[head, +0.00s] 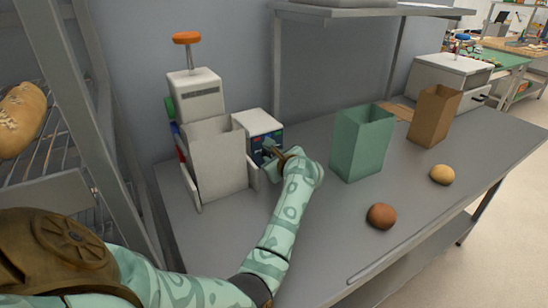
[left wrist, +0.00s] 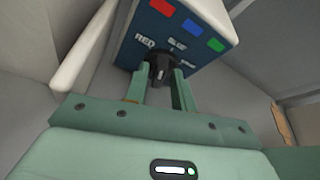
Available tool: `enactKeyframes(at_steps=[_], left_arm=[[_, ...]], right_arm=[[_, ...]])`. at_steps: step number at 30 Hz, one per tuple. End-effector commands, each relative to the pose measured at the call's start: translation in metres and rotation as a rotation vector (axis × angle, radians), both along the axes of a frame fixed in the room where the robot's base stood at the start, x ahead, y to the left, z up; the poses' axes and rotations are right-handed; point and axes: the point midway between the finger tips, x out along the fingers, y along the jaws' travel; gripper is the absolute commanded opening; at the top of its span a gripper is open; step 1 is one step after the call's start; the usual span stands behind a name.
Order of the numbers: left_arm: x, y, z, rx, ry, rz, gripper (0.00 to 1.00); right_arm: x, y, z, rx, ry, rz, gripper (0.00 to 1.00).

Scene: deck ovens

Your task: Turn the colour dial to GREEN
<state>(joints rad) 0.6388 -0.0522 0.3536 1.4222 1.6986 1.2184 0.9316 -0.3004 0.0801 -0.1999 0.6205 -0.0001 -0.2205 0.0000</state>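The colour dial is a black knob (left wrist: 160,70) on the dark blue front panel of a white box (head: 258,122). In the left wrist view the panel (left wrist: 150,22) has the words RED, BLUE and a partly hidden third label around the knob. Red, blue and green squares sit above them. My left gripper (head: 272,155) is at the panel, and its two fingers (left wrist: 160,88) stand apart on either side of the knob. They look open around it, with no clear contact. The knob's exact pointing is hard to tell. My right gripper is not in view.
A white dispenser (head: 215,160) with an orange-topped rod (head: 187,38) stands left of the box. A green bag (head: 360,145), a brown bag (head: 434,115) and two buns (head: 381,216) (head: 442,175) are to the right. The front of the steel table (head: 335,235) is clear.

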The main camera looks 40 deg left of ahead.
Motion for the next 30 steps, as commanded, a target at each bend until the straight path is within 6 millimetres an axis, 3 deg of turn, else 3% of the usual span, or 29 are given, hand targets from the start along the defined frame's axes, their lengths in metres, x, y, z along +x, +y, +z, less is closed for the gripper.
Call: enactKeyframes(at_steps=[1, 2, 3, 17, 30], left_arm=[[0.0000, 0.0000, -0.0001, 0.000, 0.000, 0.000, 0.10], [0.0000, 0.0000, 0.0000, 0.000, 0.000, 0.000, 0.02], [0.0000, 0.0000, 0.0000, 0.000, 0.000, 0.000, 0.00], [0.0014, -0.0007, 0.0012, 0.020, 0.073, 0.001, 0.00], [0.0076, -0.0027, 0.0012, 0.120, 0.422, 0.000, 0.00]], right_arm=[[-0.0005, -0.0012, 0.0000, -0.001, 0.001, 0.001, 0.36], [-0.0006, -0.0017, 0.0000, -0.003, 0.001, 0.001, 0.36], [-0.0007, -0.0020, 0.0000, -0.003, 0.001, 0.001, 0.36], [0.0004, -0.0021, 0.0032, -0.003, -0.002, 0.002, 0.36], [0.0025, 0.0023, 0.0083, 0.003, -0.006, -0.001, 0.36]])
